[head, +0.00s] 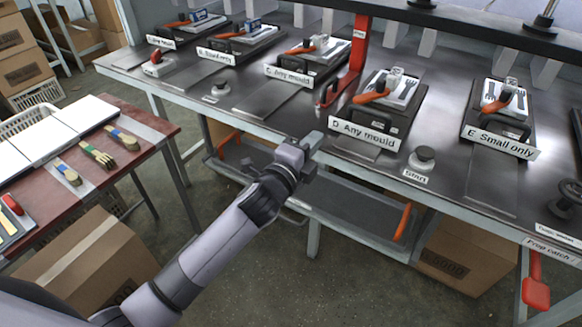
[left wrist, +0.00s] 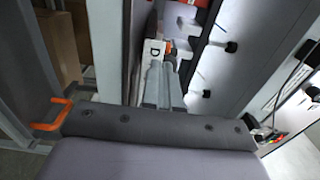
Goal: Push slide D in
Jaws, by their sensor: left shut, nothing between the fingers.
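Slide D is a dark plate with a black handle and a white sign reading "D Any mould" (head: 365,137) on its front. On it lies a white mould (head: 390,88) with an orange-handled clamp (head: 372,97). The slide sits pulled toward the front of the metal bench. My left gripper (head: 313,141) is shut and empty, in front of the bench edge, left of and apart from the D sign. In the left wrist view the shut fingers (left wrist: 164,82) point toward the D sign (left wrist: 153,50). My right gripper is not in view.
Slide E (head: 503,141) stands to the right, slides A, B and C (head: 300,76) to the left. A red post (head: 360,45) rises beside D. A Start button (head: 425,155) is right of D on the bench (head: 450,185). A red table (head: 150,132) with brushes stands left.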

